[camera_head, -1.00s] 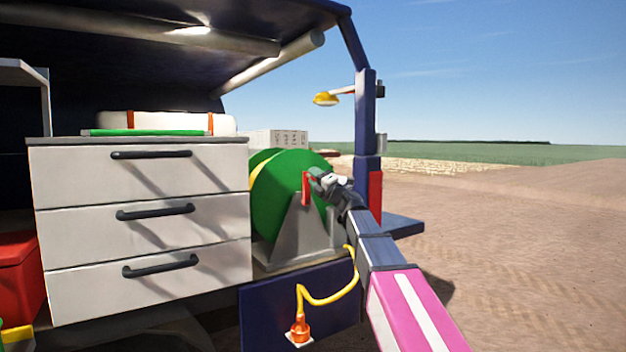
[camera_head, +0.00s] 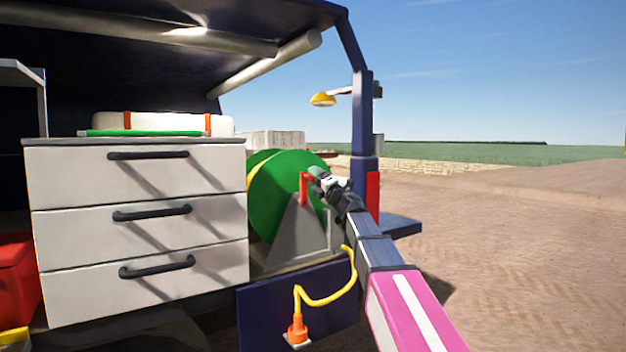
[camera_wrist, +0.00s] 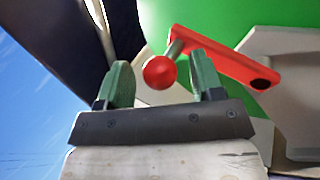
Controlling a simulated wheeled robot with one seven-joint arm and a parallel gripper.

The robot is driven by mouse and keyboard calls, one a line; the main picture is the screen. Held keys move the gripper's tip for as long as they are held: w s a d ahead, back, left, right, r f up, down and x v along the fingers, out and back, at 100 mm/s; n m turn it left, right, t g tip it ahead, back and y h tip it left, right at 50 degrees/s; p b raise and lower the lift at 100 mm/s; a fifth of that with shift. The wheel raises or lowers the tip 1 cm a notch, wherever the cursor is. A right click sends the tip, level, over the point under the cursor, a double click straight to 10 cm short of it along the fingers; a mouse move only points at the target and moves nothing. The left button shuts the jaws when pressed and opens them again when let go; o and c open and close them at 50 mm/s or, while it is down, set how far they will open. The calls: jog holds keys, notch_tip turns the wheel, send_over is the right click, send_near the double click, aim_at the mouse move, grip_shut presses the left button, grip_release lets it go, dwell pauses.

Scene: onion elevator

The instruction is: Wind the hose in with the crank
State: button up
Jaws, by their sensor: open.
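The hose reel is a green drum (camera_head: 268,205) on a grey stand (camera_head: 297,235), at the middle of the head view. Its red crank (camera_head: 305,188) stands on the near side; in the wrist view the red crank arm (camera_wrist: 235,62) runs to the upper left and ends in a handle with a round red knob (camera_wrist: 160,72). My gripper (camera_head: 318,176) is at the crank; in the wrist view the open gripper (camera_wrist: 160,85) has its green fingers on either side of the knob, with gaps showing. The yellow hose (camera_head: 335,298) hangs below the reel and ends at an orange fitting (camera_head: 297,332).
A white drawer cabinet (camera_head: 140,232) with dark handles stands left of the reel. A dark blue post (camera_head: 363,125) with a yellow lamp (camera_head: 323,99) rises behind my arm. A dark blue panel (camera_head: 265,318) is below the reel. Open ground lies to the right.

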jog(key=v, duration=0.9)
jog(key=shift+s+d+f, duration=0.2)
jog(key=shift+s, duration=0.05)
jog(key=s+d+f+n+g+h, duration=0.1)
jog(key=s+f+n+g+h, duration=0.15)
jog(key=f+n, duration=0.7)
jog(key=s+f+n+g+h, duration=0.2)
jog(key=f+n+g, duration=0.25)
jog(key=f, duration=0.95)
jog(key=s+d+f+n+g+h, duration=0.1)
jog(key=s+f+n+g+h, duration=0.15)
jog(key=f+n, duration=0.75)
jog(key=s+d+f+n+g+h, duration=0.3)
jog(key=s+d+f+n+h, duration=0.2)
jog(key=f, duration=0.7)
jog(key=s+d+f+n+g+h, duration=0.3)
jog(key=s+d+f+n+h, duration=0.2)
jog(key=s+d+f+n, duration=0.4)
notch_tip(320, 180, down, 3)
jog(key=shift+s+d+n, duration=0.15)
jog(key=shift+s+n, duration=0.75)
jog(key=shift+s, duration=0.2)
